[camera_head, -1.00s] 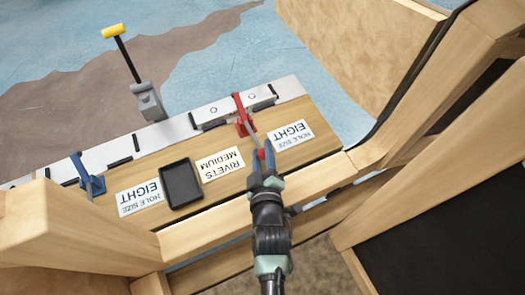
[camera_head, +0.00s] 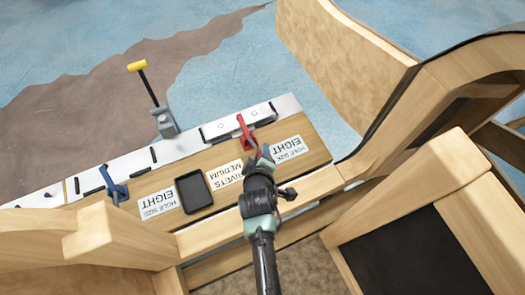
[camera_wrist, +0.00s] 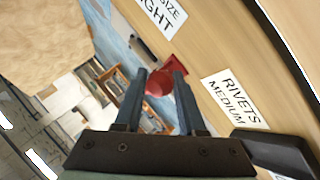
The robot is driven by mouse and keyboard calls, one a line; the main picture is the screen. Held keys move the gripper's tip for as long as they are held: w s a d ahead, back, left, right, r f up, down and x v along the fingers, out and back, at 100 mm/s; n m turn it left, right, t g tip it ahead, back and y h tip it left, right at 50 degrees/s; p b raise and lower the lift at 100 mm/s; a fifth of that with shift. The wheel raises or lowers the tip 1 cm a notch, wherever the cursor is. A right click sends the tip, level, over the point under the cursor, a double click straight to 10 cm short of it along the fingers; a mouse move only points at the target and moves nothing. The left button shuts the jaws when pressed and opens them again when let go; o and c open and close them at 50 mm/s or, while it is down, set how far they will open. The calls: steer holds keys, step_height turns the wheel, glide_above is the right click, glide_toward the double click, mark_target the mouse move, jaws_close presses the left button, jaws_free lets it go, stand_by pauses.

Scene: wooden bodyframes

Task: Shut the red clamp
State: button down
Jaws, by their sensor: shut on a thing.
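The red clamp (camera_head: 245,130) is fixed at the right part of the wooden board, by the white metal strip. Its red bar stands out over the strip. My gripper (camera_head: 265,154) is at the near side of the clamp. In the wrist view, the clamp's rounded red end (camera_wrist: 159,83) lies between the two dark fingers of my gripper (camera_wrist: 160,76), and they are shut on it. The gripper hides part of the clamp in the head view.
A blue clamp (camera_head: 113,186) and a black tray (camera_head: 194,192) are on the board to the left. A yellow-topped tool (camera_head: 163,120) stands behind the strip. Wooden frame beams (camera_head: 400,195) crowd the right and front.

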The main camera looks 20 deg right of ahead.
steer(key=w+r+g+p, duration=0.1)
steer(key=r+g+p, duration=0.1)
steer(key=shift+w+r+p, duration=0.2)
steer(key=shift+w+p, duration=0.1)
steer(key=shift+w, duration=0.05)
steer(key=shift+w+r, duration=0.35)
steer(key=shift+w, duration=0.1)
steer(key=c, duration=0.5)
jaws_free()
steer(key=shift+f, duration=0.1)
steer(key=shift+s, duration=0.1)
steer(key=p+v, duration=0.1)
steer(key=v, duration=1.2)
steer(key=shift+d, duration=0.1)
